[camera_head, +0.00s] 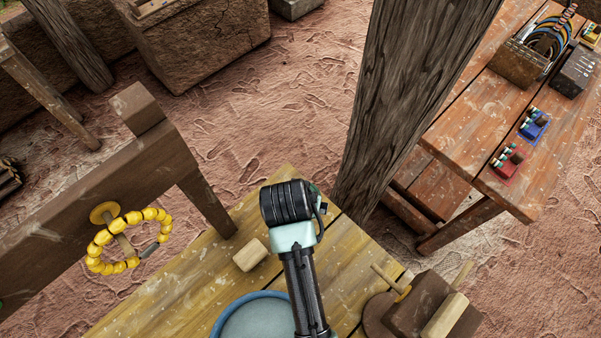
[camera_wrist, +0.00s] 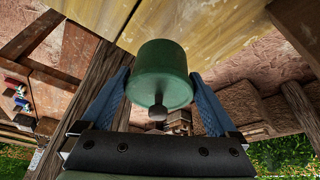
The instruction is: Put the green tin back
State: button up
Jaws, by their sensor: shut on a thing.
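The green tin (camera_wrist: 160,72) shows in the wrist view, with a small dark knob on the side facing the camera. My gripper (camera_wrist: 160,84) is shut on it, one blue finger on each side. The tin overlaps the yellow wooden table (camera_wrist: 190,28) in that view; whether it touches anything there I cannot tell. In the head view my arm reaches over the same table (camera_head: 215,270), and its dark wrist hides the fingers and most or all of the tin.
A wooden block (camera_head: 250,254), a blue-rimmed basin (camera_head: 257,318) and a wooden device (camera_head: 417,302) stand on the table. A thick post (camera_head: 395,95) rises just beyond it. Yellow beads (camera_head: 104,237) hang on a beam at left. Another table (camera_head: 490,135) holds small items at right.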

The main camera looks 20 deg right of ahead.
jog(key=f, duration=0.2)
jog(key=shift+s+a+f, duration=0.15)
jog(key=shift+a+f, duration=0.05)
jog(key=shift+f, duration=2.4)
